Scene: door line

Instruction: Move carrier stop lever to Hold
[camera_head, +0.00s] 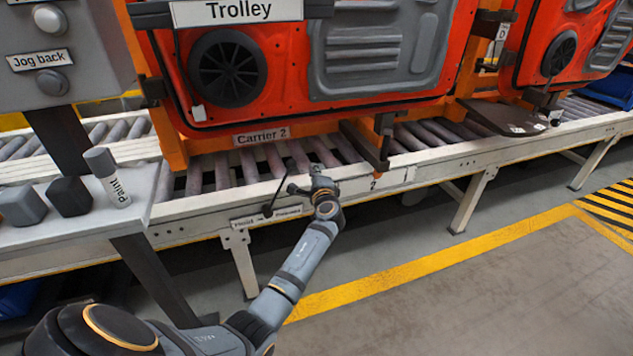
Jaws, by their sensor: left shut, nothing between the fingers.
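A small dark lever with a round knob (268,210) sits on the front rail of the conveyor, below the Carrier 2 label (262,136). A white label strip (285,214) lies behind the knob; its left word looks like Hold, and the rest is too small to read surely. The lever's knob is at the left part of the strip. My left gripper (298,188) is shut and empty, close to the right of the lever, at the rail. I cannot tell whether it touches the lever. My right gripper is not in view.
Orange carriers with red door panels (400,20) stand on the roller conveyor (230,165). At left are a grey button box (75,85) and a shelf with a Paint bottle (108,180) and dark blocks (70,197). Yellow-marked floor (420,265) in front is clear.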

